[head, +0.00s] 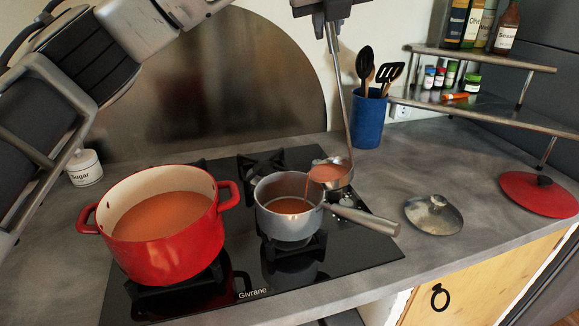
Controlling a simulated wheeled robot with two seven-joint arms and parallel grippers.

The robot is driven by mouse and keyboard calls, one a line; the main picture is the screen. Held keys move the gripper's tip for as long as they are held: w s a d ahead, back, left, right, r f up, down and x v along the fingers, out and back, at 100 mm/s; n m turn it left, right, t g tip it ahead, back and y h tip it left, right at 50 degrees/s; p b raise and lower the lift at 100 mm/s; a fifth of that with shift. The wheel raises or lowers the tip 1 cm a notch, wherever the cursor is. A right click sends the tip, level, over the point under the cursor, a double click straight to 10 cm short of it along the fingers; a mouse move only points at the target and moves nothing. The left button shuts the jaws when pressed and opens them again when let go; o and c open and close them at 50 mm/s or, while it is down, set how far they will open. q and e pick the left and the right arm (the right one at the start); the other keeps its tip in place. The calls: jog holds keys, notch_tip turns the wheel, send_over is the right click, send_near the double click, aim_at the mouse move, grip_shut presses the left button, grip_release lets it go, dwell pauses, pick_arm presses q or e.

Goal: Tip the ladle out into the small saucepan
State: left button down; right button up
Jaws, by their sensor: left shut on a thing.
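My left gripper (325,22) is at the top edge, shut on the handle of the steel ladle (345,110), which hangs down from it. The ladle's bowl holds orange-red soup (328,172) and is over the right rim of the small grey saucepan (289,226). The bowl is tilted to the left, and a thin stream of soup falls from its lip into the saucepan. Some soup shows inside the saucepan, which stands on the black hob with its handle pointing right. My right gripper is not in view.
A large red pot (168,247) of soup stands left of the saucepan. A steel lid (433,214) and a red lid (538,194) lie to the right. A blue utensil crock (369,118) stands behind, near the spice shelves (485,60). A sugar jar (84,168) is at left.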

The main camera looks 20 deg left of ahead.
pick_arm(q)
jog(key=shift+a, duration=0.15)
jog(key=shift+a, duration=0.3)
jog(key=shift+a, duration=0.2)
jog(key=shift+a+h, duration=0.25)
jog(key=shift+h, duration=0.05)
jog(key=shift+s+a+n+h, duration=0.1)
jog(key=shift+a+n+h, duration=0.1)
jog(key=shift+a, duration=0.6)
jog(key=shift+s+a+n+h, duration=0.1)
jog(key=shift+a+n+h, duration=0.1)
jog(key=shift+a, duration=0.55)
jog(key=shift+a, duration=0.25)
jog(key=shift+a, duration=0.25)
jog(key=shift+a+f, duration=0.1)
jog(key=shift+a, duration=0.15)
jog(key=shift+a, duration=0.2)
